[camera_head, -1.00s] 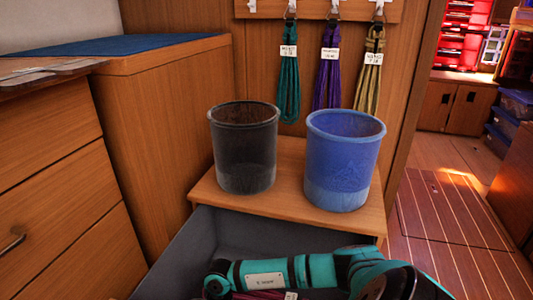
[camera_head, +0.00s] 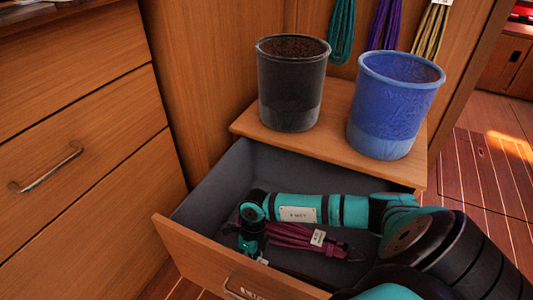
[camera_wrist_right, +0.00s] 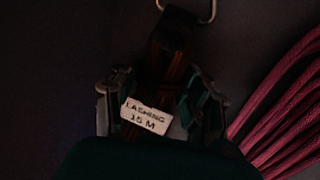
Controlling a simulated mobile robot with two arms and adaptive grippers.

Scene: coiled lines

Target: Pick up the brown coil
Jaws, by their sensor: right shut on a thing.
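The brown coil (camera_wrist_right: 178,68) shows in the right wrist view, a dark brown bundle with a black band and a metal ring at its top. Its white tag (camera_wrist_right: 148,115) reads "LASHING 15 M". My right gripper (camera_wrist_right: 160,103) is shut on the coil, one finger on each side. In the head view my right gripper (camera_head: 250,240) points down inside the open drawer (camera_head: 215,255). The brown coil cannot be made out there, behind the gripper and arm. My left gripper is not in view.
A magenta coil (camera_head: 300,237) lies in the drawer beside my gripper, also close by in the wrist view (camera_wrist_right: 285,105). A black bucket (camera_head: 290,85) and a blue bucket (camera_head: 392,105) stand on the top behind. Teal (camera_head: 341,30), purple (camera_head: 385,22) and yellow (camera_head: 430,35) coils hang above.

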